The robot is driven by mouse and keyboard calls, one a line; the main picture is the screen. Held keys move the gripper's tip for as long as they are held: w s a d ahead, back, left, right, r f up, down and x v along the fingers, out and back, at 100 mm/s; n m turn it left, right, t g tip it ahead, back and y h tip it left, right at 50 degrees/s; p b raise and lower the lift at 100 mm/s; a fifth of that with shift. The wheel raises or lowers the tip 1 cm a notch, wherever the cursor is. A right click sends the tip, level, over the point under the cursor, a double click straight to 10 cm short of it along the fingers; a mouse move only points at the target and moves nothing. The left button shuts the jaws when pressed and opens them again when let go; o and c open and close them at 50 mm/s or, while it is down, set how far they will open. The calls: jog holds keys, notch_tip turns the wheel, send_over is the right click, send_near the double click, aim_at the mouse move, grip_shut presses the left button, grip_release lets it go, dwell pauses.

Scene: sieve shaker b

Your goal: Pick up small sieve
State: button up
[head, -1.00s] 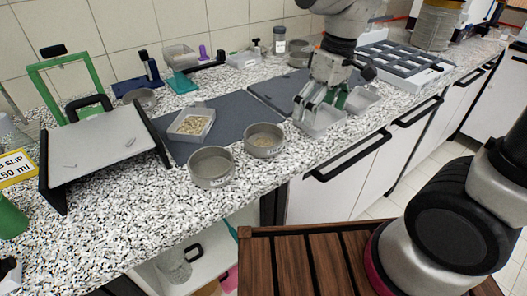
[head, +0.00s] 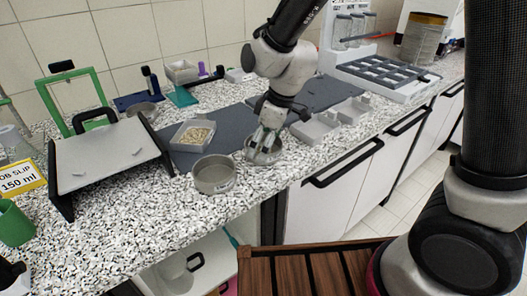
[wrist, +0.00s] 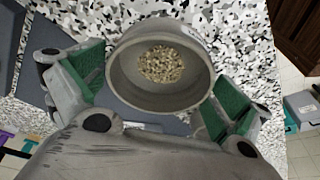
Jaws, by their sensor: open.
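A round grey metal sieve (head: 264,159) with pale grains in it stands on the speckled counter, partly hidden by my gripper in the head view. In the wrist view the sieve (wrist: 160,98) sits between the green-padded fingers, its open top facing the camera. My gripper (head: 262,148) points down at it with fingers spread, one on each side; it also shows in the wrist view (wrist: 155,92).
A pale tray of grains (head: 193,135) lies behind on a dark mat. Empty trays (head: 316,129) stand to the right. A grey tilted board with black sides (head: 108,155) is at left. The counter's front edge is close to the sieve.

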jog(key=shift+a+f, duration=0.1)
jog(key=shift+f, duration=0.4)
jog(key=shift+c, duration=0.2)
jog(key=c, duration=0.8)
jog(key=shift+o, duration=0.2)
